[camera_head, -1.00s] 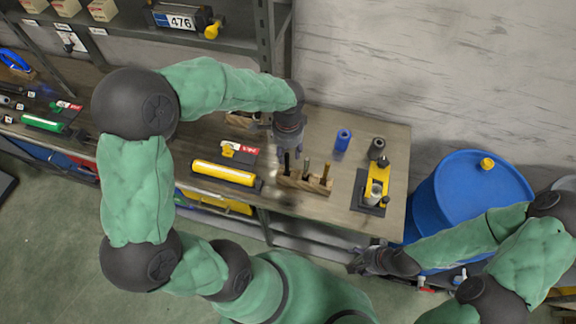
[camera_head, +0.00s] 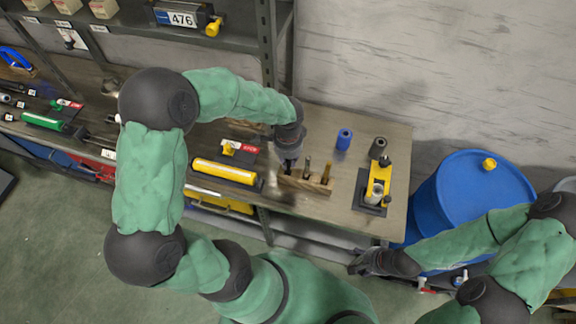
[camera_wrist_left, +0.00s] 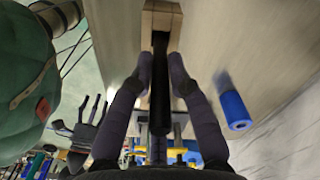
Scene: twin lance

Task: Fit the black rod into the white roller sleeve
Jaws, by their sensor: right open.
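The black rod (camera_wrist_left: 160,112) stands upright in the left end of a wooden block (camera_head: 311,185); its upper part lies between my left fingers in the left wrist view. My left gripper (camera_head: 288,166) is over that end of the block, and it also shows in the left wrist view (camera_wrist_left: 161,78). Its fingertips are at either side of the rod; whether both press on it is unclear. A pale cylinder, seemingly the white roller sleeve (camera_head: 375,190), is in a yellow clamp fixture (camera_head: 382,173) on a dark plate. My right gripper (camera_head: 358,263) is open, in front of the bench.
A blue cylinder (camera_head: 344,139) and a dark grey one (camera_head: 378,147) stand behind. A yellow roller (camera_head: 224,171) lies left. A blue barrel (camera_head: 465,200) stands right of the bench. Bench surface between block and fixture is clear.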

